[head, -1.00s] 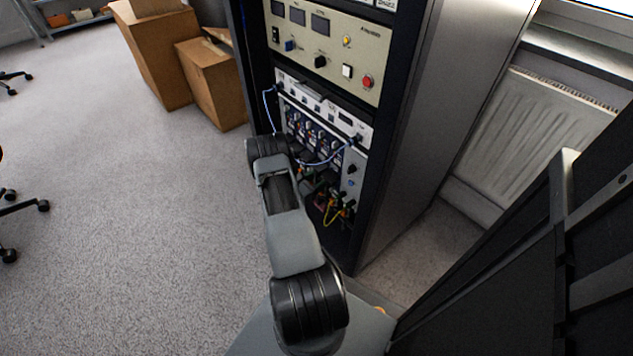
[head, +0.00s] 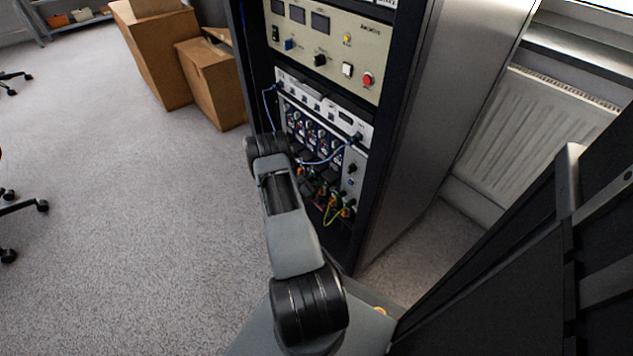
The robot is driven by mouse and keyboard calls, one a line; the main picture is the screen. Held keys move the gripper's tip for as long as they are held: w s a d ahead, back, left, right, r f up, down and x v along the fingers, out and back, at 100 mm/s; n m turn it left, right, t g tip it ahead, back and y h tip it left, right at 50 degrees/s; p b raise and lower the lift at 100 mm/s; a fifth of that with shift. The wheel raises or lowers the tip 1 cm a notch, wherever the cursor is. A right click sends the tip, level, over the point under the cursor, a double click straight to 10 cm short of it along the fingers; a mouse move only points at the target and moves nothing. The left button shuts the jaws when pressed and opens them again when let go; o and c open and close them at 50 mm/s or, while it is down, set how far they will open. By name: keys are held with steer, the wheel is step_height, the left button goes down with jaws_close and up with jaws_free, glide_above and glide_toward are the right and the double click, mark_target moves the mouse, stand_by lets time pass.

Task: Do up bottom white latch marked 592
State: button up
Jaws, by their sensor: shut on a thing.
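The equipment rack (head: 400,150) stands in the middle of the head view. Its lower part holds a white-fronted unit (head: 345,117) above a row of dark modules with small coloured parts. I cannot make out a white latch or the marking 592; they are too small or hidden behind my arm. My arm (head: 290,235) reaches up from the bottom to the lower left front of the rack. My gripper is hidden beyond the arm's far joint, so its jaws and anything in them do not show.
A blue cable (head: 318,163) loops across the modules. Yellow-green cables (head: 333,214) hang lower down. A beige panel (head: 325,45) with knobs and a red button (head: 368,79) sits above. Cardboard boxes (head: 210,80) stand left of the rack. The carpet (head: 130,220) at left is open.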

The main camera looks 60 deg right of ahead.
steer(key=shift+m, duration=0.6)
steer(key=o, duration=0.9)
steer(key=p+v, duration=0.3)
steer(key=v, duration=1.1)
steer(key=shift+d, duration=0.1)
